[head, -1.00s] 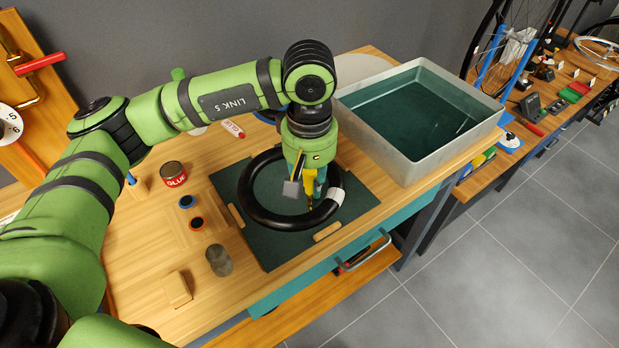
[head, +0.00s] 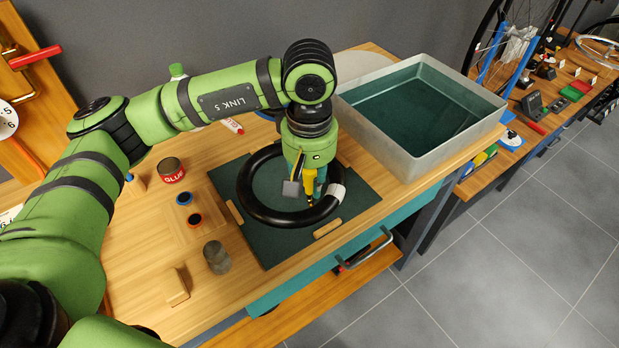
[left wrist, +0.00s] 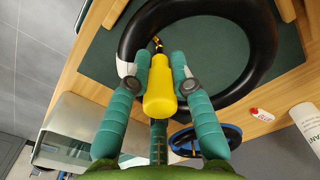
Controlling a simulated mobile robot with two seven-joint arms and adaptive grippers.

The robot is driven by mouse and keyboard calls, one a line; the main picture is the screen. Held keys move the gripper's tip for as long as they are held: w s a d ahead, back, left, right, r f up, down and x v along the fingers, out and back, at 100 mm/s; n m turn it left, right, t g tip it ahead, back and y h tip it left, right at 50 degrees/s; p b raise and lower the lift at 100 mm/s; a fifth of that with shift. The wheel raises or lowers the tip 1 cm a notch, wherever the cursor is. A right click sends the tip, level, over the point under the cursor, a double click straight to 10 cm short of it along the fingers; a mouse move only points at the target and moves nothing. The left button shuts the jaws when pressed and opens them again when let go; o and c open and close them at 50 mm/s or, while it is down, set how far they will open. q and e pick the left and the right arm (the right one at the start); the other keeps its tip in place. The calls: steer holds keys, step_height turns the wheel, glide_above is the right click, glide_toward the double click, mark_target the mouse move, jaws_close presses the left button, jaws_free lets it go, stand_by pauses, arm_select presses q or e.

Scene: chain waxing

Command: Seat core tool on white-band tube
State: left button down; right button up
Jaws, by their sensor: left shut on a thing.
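The white-band tube is a black ring (head: 248,205) lying on the dark green mat, with a white band (head: 338,191) on its right side. In the left wrist view the tube (left wrist: 265,45) curves around the tool, with its white band (left wrist: 122,69) at the left. My left gripper (head: 307,183) points down over the tube's right inner side. It is shut on the core tool, which has a yellow handle (left wrist: 160,92) and a brass tip (left wrist: 157,42). The tip is low at the tube's inner edge; I cannot tell whether it touches a valve. My right gripper is out of view.
The mat (head: 275,249) has wooden blocks at its edges. A metal water basin (head: 425,152) stands to the right.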

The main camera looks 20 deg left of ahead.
arm_select(q)
steer(key=shift+f+b, duration=0.4)
stand_by(0.4)
steer(key=c, duration=1)
jaws_free()
step_height(320, 180, up, 12)
steer(key=shift+r, duration=0.1)
